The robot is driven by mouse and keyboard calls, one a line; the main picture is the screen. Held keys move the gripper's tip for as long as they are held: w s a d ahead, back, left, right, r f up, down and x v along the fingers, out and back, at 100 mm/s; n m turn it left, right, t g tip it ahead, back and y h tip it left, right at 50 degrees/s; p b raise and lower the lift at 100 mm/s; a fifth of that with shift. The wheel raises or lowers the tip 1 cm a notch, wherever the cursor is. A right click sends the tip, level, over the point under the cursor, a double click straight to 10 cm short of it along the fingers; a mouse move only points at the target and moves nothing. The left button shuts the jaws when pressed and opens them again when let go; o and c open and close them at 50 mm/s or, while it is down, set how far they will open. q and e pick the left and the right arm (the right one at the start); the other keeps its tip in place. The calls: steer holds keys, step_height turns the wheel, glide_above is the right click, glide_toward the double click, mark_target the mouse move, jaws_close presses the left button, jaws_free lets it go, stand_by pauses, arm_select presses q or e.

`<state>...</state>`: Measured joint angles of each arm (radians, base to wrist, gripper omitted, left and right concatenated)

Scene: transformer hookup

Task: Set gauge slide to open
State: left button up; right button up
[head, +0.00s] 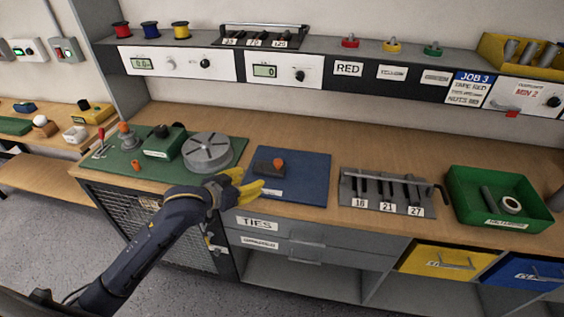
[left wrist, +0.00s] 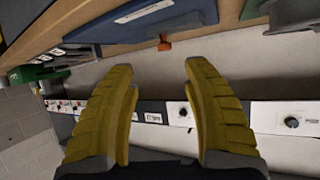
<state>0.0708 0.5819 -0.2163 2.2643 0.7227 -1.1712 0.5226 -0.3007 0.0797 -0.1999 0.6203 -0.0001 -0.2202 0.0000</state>
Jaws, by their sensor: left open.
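A dark block with an orange knob (head: 279,163), which looks like the gauge slide, lies on the blue mat (head: 310,185) in the middle of the bench. A small white label at its front is too small to read, and I cannot tell the slide's setting. In the left wrist view the orange knob (left wrist: 165,44) shows beyond the fingertips, near the top middle. My left gripper (head: 253,181) has yellow fingers spread apart, empty, just left of and in front of the block, apart from the knob. My right gripper is in neither view.
A green mat (head: 130,171) with a red lever, a green box and a grey round disc (head: 207,150) lies left of the blue mat. A rack (head: 385,192) with numbered slots and a green tray (head: 470,213) stand to the right. A shelf with meters runs above.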

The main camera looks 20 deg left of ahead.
arm_select(q)
steer(key=r, duration=0.2)
glide_toward(279, 160)
steer(key=shift+n+t, duration=0.3)
steer(key=shift+n, duration=0.1)
steer(key=x, duration=0.9)
steer(key=shift+d+f, duration=0.1)
steer(key=shift+f, duration=0.4)
steer(key=shift+c, duration=0.4)
jaws_close()
steer(key=shift+w+r, duration=0.1)
steer(key=shift+r, duration=0.05)
